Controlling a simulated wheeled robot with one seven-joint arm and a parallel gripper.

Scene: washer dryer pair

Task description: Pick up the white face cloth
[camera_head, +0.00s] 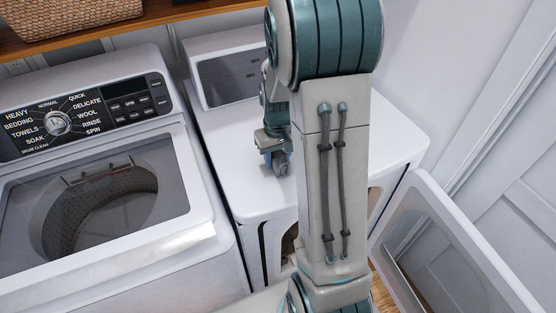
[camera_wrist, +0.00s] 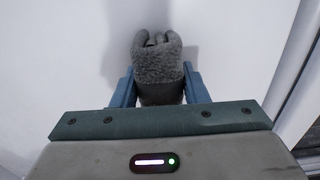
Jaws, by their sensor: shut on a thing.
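My gripper (camera_wrist: 158,80) is shut on a fuzzy, bunched cloth (camera_wrist: 157,60), which sits between its two blue fingers in the wrist view. The cloth looks grey here, not white, and its upper end is folded over. In the head view my gripper (camera_head: 277,160) points down at the white top of the dryer, partly hidden by my arm. Only a small dark grey part shows at its fingertips there. I cannot tell whether the cloth touches the dryer top. No other cloth is in view.
The dryer (camera_head: 245,190) has its front door (camera_head: 440,250) swung open at the right. The washer (camera_head: 190,240) stands at the left with its drum (camera_head: 100,210) visible. A wicker basket (camera_head: 70,15) rests on a wooden shelf (camera_head: 150,22) above. The dryer top around my gripper looks clear.

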